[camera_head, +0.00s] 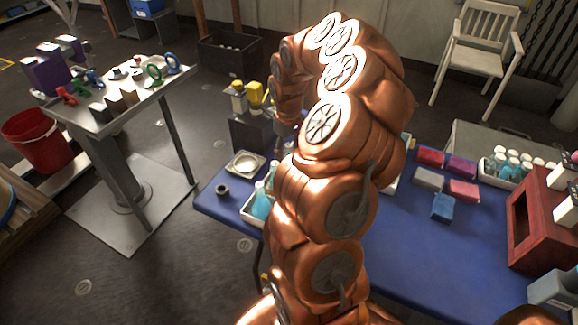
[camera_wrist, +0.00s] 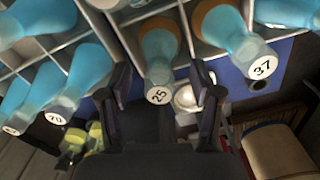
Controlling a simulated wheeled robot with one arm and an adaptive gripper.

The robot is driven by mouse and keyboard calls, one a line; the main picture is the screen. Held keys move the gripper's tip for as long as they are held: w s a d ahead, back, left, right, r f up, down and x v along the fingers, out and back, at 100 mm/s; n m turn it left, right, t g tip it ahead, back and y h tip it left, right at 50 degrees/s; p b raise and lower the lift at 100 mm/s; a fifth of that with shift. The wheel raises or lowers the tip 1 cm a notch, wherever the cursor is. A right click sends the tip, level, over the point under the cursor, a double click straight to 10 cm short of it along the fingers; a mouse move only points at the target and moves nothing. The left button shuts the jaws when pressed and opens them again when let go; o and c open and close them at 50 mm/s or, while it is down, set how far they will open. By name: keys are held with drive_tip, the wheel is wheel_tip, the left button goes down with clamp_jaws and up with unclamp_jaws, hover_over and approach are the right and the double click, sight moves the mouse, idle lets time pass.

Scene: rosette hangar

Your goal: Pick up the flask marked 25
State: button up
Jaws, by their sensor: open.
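The flask marked 25 (camera_wrist: 159,62) holds blue liquid and stands in a cell of a pale divided crate (camera_wrist: 110,4). In the wrist view its round white top with the number faces me. My gripper (camera_wrist: 162,84) is open, with one dark finger on each side of this flask's neck and top. I cannot tell whether either finger touches it. The flask marked 37 (camera_wrist: 228,32) stands to the right in a neighbouring cell. In the head view blue flasks (camera_head: 260,206) show in the crate, partly hidden by my arm, and their numbers are too small to read.
More blue flasks (camera_wrist: 75,82) stand left of my gripper in the wrist view. On the blue table (camera_head: 400,255), a dish (camera_head: 244,163) and a small dark ring (camera_head: 222,190) lie near the crate. Coloured blocks (camera_head: 463,190) and a red wooden box (camera_head: 530,235) are farther right.

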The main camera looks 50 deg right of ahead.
drive_tip(key=shift+f, duration=0.85)
drive_tip(key=c, duration=1)
